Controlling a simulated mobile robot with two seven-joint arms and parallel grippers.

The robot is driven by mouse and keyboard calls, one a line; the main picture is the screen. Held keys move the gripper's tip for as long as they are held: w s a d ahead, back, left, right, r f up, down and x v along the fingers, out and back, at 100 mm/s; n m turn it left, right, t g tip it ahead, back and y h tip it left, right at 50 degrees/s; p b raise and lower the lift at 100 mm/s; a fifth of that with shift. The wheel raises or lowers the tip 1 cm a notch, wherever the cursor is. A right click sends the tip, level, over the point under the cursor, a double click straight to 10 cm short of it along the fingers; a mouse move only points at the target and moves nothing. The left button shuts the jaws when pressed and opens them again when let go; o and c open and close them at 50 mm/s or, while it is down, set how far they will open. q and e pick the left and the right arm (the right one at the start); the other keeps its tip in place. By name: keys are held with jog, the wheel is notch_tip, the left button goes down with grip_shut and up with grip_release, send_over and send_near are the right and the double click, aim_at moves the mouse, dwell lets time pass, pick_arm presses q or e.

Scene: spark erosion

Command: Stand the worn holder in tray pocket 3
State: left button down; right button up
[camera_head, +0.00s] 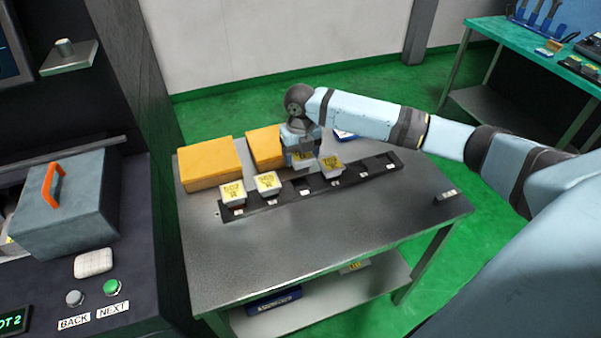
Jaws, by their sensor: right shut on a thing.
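The tray (285,196) is a long dark strip with a row of pockets on the grey table. Holders with pale bodies and yellow marked tops stand in the first pocket (232,192) and the second pocket (267,183) from the left. Another such holder (331,166) stands at the fourth. The third pocket (303,184) shows dark and empty. My right gripper (302,162) points down, shut on a holder whose yellow top (303,155) shows partly between the fingers. It appears above or just behind the third pocket; the exact height is unclear. My left gripper is out of view.
Two orange boxes (210,163) (264,147) stand behind the tray. A blue-and-white item (345,135) lies partly behind my right arm. A small dark block (446,197) is at the table's right. The table's front is clear. A machine with a grey, orange-handled box (70,205) stands left.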

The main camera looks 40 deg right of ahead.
aim_at(300, 173)
jog(key=shift+f, duration=3.4)
jog(key=shift+f, duration=0.1)
jog(key=o, duration=1.1)
jog(key=shift+f, duration=0.1)
notch_tip(300, 173, up, 12)
jog(key=shift+r, duration=0.25)
